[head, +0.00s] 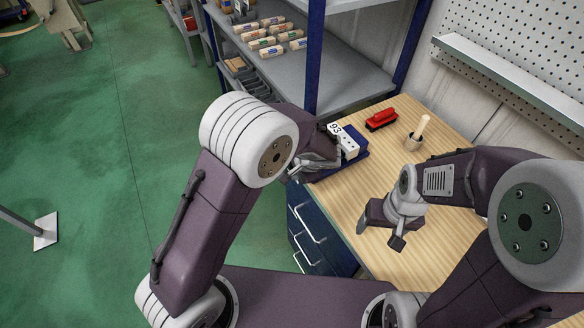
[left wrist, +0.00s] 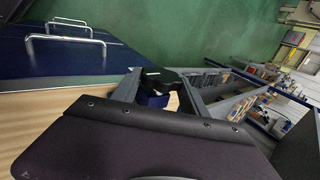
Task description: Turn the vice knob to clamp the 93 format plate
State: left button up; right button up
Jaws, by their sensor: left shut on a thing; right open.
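The white plate marked 93 (head: 336,129) sits in the blue vice (head: 353,162) near the table's left edge, by a white block with dark holes (head: 350,149). My left gripper (head: 334,156) is at the near left side of the vice. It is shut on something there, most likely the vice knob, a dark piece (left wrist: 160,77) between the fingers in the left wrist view. A blue part (left wrist: 153,101) shows just below it. The knob is hidden in the head view. My right gripper (head: 380,232) is open and empty above the wooden table, apart from the vice.

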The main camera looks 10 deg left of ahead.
pick_arm(q)
jog(key=shift+s+f, duration=0.1)
jog(key=o, duration=1.4)
jog(key=shift+c, duration=0.2)
jog(key=v, duration=0.9)
